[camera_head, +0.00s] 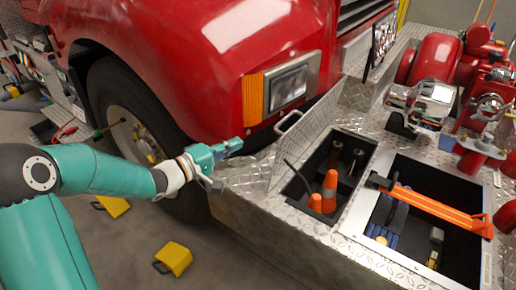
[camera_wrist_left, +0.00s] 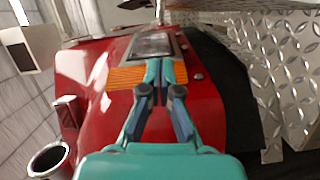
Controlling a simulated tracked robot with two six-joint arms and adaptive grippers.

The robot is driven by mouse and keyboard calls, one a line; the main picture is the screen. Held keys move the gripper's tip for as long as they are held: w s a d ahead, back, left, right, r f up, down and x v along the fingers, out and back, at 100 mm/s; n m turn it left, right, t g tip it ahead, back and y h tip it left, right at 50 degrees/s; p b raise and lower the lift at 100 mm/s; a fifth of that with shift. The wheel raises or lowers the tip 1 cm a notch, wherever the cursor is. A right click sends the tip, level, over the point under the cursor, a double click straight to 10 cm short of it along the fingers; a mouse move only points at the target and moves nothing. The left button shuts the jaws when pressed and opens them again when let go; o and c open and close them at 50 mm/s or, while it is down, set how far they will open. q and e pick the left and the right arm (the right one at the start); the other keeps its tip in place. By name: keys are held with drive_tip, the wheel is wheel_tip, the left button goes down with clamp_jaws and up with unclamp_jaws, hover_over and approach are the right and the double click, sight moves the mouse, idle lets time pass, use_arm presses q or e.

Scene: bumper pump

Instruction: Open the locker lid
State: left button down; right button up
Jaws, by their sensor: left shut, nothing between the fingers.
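The locker lid (camera_head: 296,143) is a diamond-plate panel with a metal handle (camera_head: 288,121) at its upper edge. It stands raised and tilted on the left side of an open locker compartment in the bumper. Orange cones (camera_head: 329,188) show inside that compartment. My left gripper (camera_head: 238,145) is shut and empty, left of the lid and apart from it, in front of the red truck's fender. In the left wrist view the closed fingers (camera_wrist_left: 160,72) point toward the headlight, with diamond plate (camera_wrist_left: 290,75) at the right. My right gripper is not in view.
The red truck's headlight (camera_head: 288,86) and amber lamp (camera_head: 253,98) are just above my left gripper. A second open compartment with an orange strap (camera_head: 435,207) lies at the right. Red pump parts (camera_head: 436,58) stand behind. Yellow blocks (camera_head: 174,258) lie on the floor.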

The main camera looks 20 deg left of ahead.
sight(278, 132)
use_arm(q)
drive_tip(key=w+d, duration=0.2)
drive_tip(key=w+d+p, duration=0.1)
drive_tip(key=w+d, duration=0.1)
drive_tip(key=w, duration=0.1)
drive_tip(key=w+d, duration=0.3)
drive_tip(key=shift+w+f+p, duration=0.2)
drive_tip(key=shift+f+p, duration=0.1)
drive_tip(key=shift+s+d+f, duration=0.15)
drive_tip(key=shift+d, duration=0.35)
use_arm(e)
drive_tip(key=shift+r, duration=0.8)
